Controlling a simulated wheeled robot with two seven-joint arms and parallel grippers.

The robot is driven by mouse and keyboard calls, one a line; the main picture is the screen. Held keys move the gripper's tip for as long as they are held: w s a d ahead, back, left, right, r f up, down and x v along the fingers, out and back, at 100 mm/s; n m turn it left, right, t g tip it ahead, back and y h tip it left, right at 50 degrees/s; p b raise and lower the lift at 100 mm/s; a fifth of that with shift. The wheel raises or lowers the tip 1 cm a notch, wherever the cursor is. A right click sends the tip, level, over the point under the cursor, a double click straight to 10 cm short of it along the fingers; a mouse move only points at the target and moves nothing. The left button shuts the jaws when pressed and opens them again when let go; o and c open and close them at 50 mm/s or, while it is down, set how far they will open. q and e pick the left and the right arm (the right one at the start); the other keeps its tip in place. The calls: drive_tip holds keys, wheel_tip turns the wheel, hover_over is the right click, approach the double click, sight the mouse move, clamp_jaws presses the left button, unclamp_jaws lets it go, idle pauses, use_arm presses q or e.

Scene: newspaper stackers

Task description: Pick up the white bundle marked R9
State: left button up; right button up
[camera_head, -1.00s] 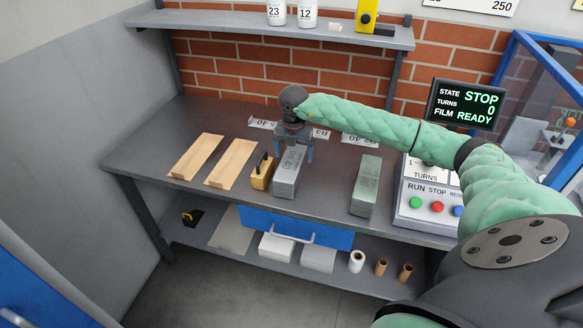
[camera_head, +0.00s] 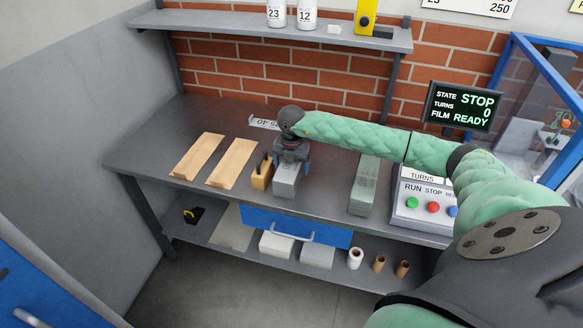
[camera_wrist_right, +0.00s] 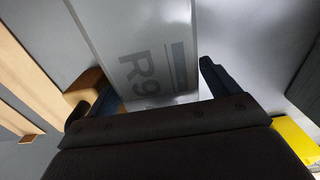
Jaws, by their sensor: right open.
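The white bundle marked R9 (camera_head: 285,188) lies on the grey bench and looks light grey in the head view. Its R9 print shows in the right wrist view (camera_wrist_right: 150,45). My right gripper (camera_head: 291,166) is above the bundle and covers its back part. In the wrist view my right gripper's two fingers (camera_wrist_right: 160,95) are apart, one on each side of the bundle. I cannot tell whether either finger touches it. My left gripper is not in view.
A tan block with a black handle (camera_head: 262,172) stands close left of the bundle. A grey-green bundle (camera_head: 364,186) lies to the right, beside the control box (camera_head: 425,205). Two flat tan pieces (camera_head: 231,163) lie left. An upper shelf (camera_head: 250,30) overhangs the bench's back.

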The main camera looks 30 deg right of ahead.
drive_tip(key=shift+c, duration=0.2)
drive_tip(key=c, duration=1.8)
drive_tip(key=shift+r, duration=0.2)
